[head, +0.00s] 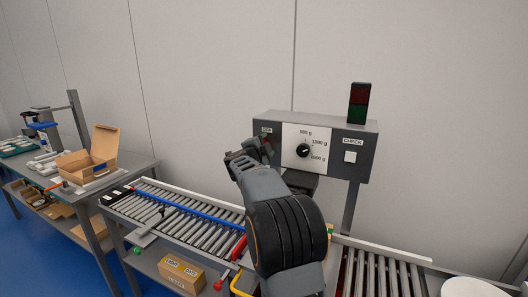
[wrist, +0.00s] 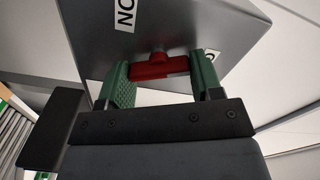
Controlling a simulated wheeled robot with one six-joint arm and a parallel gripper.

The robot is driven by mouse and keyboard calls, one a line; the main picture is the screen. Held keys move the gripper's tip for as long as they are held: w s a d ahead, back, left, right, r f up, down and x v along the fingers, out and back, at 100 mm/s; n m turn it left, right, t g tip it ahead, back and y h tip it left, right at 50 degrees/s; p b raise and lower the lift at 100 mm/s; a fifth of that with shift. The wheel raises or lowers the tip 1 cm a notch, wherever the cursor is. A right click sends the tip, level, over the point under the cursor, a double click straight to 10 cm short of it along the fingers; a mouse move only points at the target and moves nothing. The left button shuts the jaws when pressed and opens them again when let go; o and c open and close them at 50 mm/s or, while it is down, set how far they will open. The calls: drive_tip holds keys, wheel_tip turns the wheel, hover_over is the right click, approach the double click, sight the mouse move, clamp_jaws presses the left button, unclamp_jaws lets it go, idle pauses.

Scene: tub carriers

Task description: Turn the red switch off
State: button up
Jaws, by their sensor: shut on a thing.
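The red switch (wrist: 158,67) sits on the grey control box, between the green fingers of my gripper (wrist: 160,78) in the wrist view. My gripper is shut on it. A label (wrist: 126,14) beside the switch appears upside down and seems to read ON. Other white labels are partly hidden behind the fingers. In the head view my gripper (head: 256,150) reaches the left end of the control box (head: 278,122) and mostly covers the switch. I cannot tell which way the switch is set.
Below runs a roller conveyor (head: 190,219). A table with an open carton (head: 103,145) stands at left.

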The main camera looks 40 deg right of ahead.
drive_tip(key=m+b, duration=0.1)
drive_tip(key=m, duration=0.1)
drive_tip(key=m+b, duration=0.1)
drive_tip(key=m, duration=0.1)
drive_tip(key=shift+f+m, duration=0.2)
drive_tip(key=shift+m, duration=0.2)
drive_tip(key=shift+m+b, duration=0.3)
drive_tip(key=shift+b, duration=0.05)
drive_tip(key=o, duration=0.9)
drive_tip(key=shift+r, duration=0.1)
drive_tip(key=b+v, duration=0.2)
drive_tip(key=v, duration=1.2)
drive_tip(key=shift+s+d, duration=0.1)
